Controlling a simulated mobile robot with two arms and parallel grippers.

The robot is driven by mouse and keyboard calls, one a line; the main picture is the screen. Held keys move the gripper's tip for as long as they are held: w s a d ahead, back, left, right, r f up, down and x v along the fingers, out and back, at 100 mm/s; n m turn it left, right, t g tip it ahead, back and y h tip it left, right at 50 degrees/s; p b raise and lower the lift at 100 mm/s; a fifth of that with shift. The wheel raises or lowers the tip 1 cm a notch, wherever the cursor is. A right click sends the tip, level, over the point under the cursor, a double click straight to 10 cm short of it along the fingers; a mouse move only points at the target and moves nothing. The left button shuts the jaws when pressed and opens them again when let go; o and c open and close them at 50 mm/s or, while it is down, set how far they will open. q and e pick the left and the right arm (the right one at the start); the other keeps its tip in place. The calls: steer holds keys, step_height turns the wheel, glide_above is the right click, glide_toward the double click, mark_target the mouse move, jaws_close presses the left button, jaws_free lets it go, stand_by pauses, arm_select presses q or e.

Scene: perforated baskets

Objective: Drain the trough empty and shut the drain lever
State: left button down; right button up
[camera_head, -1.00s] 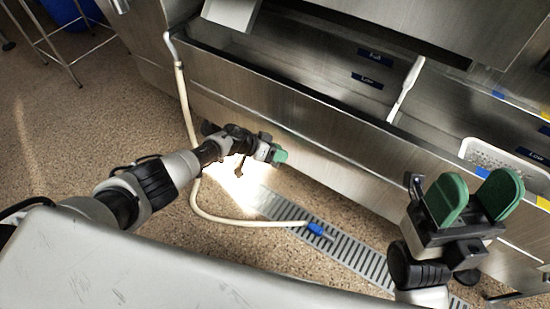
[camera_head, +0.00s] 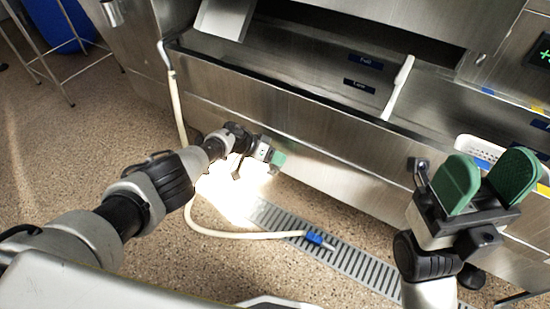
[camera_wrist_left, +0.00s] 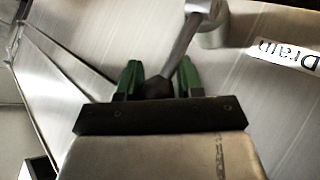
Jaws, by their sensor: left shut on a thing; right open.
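The steel trough (camera_head: 290,118) runs along the front of the machine, with "Full" and "Low" labels inside its back wall. I cannot tell a water surface in it. My left gripper (camera_head: 277,160) is low against the trough's front, shut on the drain lever, which that view hides. In the left wrist view the green fingers (camera_wrist_left: 158,82) close around the lever's dark end, and the metal lever (camera_wrist_left: 188,40) rises to a round pivot beside a "Drain" label (camera_wrist_left: 286,54). My right gripper (camera_head: 487,183) is open and empty, with green pads pointing up, at the right in front of the trough.
A pale hose (camera_head: 215,233) hangs from the trough's left end and ends in a blue-tipped nozzle (camera_head: 316,238) on the floor grate (camera_head: 350,262). A white brush-like tool (camera_head: 398,85) leans in the trough. A white perforated basket (camera_head: 478,148) is at right.

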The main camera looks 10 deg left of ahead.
arm_select(q)
steer(key=shift+s+d+f, duration=0.15)
steer(key=shift+s+f, duration=0.1)
steer(key=shift+s, duration=0.05)
steer(key=c, duration=1)
jaws_free()
steer(key=shift+o, duration=1)
steer(key=shift+r, duration=0.1)
steer(key=shift+w, duration=0.1)
steer(key=shift+a+r+p, duration=0.3)
steer(key=shift+r+p, duration=0.1)
steer(key=shift+p, duration=0.15)
steer(key=p+v, duration=0.7)
steer(key=shift+a+p, duration=0.2)
steer(key=shift+p, duration=0.1)
